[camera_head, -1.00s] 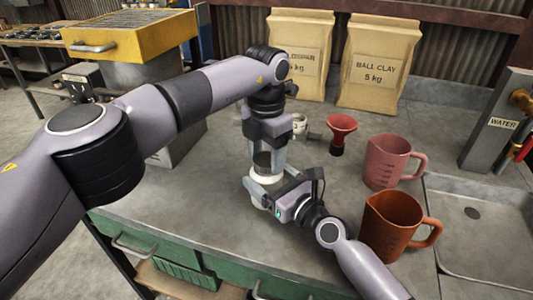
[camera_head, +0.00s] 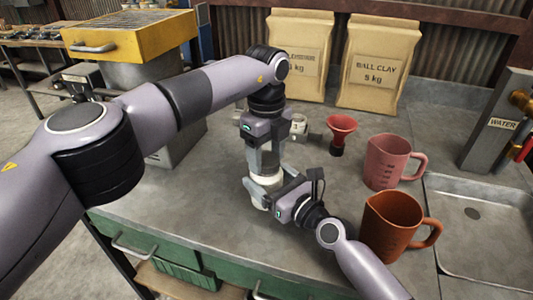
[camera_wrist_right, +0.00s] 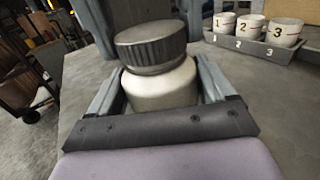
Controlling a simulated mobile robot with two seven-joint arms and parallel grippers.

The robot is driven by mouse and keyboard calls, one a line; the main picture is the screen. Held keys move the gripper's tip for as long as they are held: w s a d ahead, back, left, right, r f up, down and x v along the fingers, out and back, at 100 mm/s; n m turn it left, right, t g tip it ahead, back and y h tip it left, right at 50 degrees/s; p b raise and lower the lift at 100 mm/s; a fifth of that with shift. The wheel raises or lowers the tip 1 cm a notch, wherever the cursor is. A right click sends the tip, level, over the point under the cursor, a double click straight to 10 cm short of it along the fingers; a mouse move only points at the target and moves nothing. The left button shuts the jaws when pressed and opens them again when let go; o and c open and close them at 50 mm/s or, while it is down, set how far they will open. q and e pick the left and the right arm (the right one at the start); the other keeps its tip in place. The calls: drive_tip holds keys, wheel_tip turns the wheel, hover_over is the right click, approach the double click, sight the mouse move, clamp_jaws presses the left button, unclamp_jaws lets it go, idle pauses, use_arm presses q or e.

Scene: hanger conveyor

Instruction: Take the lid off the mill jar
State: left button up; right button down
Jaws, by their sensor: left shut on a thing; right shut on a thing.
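The mill jar (camera_wrist_right: 160,88) is a squat whitish jar standing upright on the grey bench, with a dark ribbed lid (camera_wrist_right: 151,46) on its neck. My right gripper (camera_head: 266,184) reaches in from the lower right and is shut on the jar body; in the right wrist view its fingers lie on both sides of the jar. My left gripper (camera_head: 265,160) points down from above and is shut on the lid, with its fingers on either side of it. In the head view the grippers hide most of the jar and lid.
A red funnel (camera_head: 340,132), a pink jug (camera_head: 385,162) and a brown jug (camera_head: 390,224) stand to the right, near the sink (camera_head: 485,225). Two clay sacks (camera_head: 378,65) stand behind. Numbered white cups (camera_wrist_right: 250,27) sit in a grey rack (camera_wrist_right: 245,45). The bench front left is clear.

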sight(267, 159)
use_arm(q)
drive_tip(key=n, duration=0.9)
drive_tip(key=shift+n, duration=0.4)
drive_tip(key=shift+r, duration=0.25)
drive_tip(key=shift+r, duration=0.9)
drive_tip(key=shift+r, duration=2)
use_arm(e)
unclamp_jaws()
